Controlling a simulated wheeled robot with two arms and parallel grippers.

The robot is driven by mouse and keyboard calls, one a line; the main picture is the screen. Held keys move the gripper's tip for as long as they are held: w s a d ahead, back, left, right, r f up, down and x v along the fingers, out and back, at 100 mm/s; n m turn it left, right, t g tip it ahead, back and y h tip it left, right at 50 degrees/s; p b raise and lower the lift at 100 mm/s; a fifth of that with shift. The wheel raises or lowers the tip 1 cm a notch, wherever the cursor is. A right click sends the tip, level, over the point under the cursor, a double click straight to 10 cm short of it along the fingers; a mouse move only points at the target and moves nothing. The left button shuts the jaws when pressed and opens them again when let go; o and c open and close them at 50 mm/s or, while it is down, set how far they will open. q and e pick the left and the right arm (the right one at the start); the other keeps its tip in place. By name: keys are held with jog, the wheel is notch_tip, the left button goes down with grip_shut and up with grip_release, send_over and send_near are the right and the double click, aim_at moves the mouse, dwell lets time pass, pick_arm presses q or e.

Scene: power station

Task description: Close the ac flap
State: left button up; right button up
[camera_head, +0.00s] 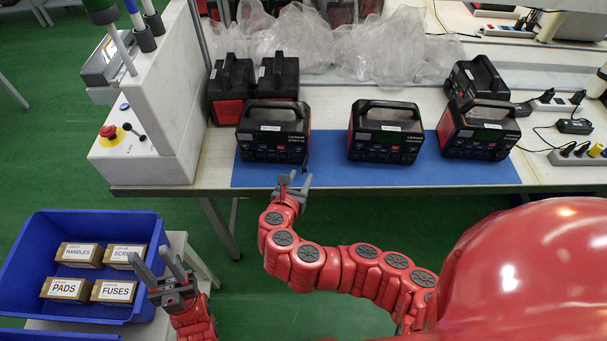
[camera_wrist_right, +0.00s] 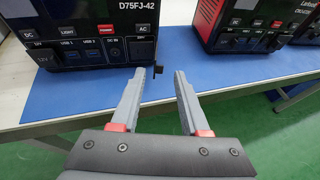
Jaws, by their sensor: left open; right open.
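The black power station (camera_head: 272,133) stands at the front left of the blue mat. The right wrist view shows its front panel (camera_wrist_right: 85,32) with sockets and an AC label at right. A small dark flap (camera_wrist_right: 158,70) sticks out at the panel's lower right corner, below that label. My right gripper (camera_head: 293,181) is open in front of this corner; in the right wrist view its fingertips (camera_wrist_right: 166,73) are close to the flap, the left one nearest. I cannot tell whether they touch. My left gripper (camera_head: 160,262) is open and empty beside the blue crate.
Other power stations stand on the mat (camera_head: 330,172), one at middle (camera_head: 385,132) and one at right (camera_head: 478,130); more stand behind. A blue crate (camera_head: 20,262) with labelled boxes is at lower left. A white console (camera_head: 165,110) borders the table's left.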

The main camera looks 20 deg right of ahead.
aim_at(305, 169)
jog(key=shift+x, duration=2)
jog(key=shift+r, duration=0.1)
grip_shut()
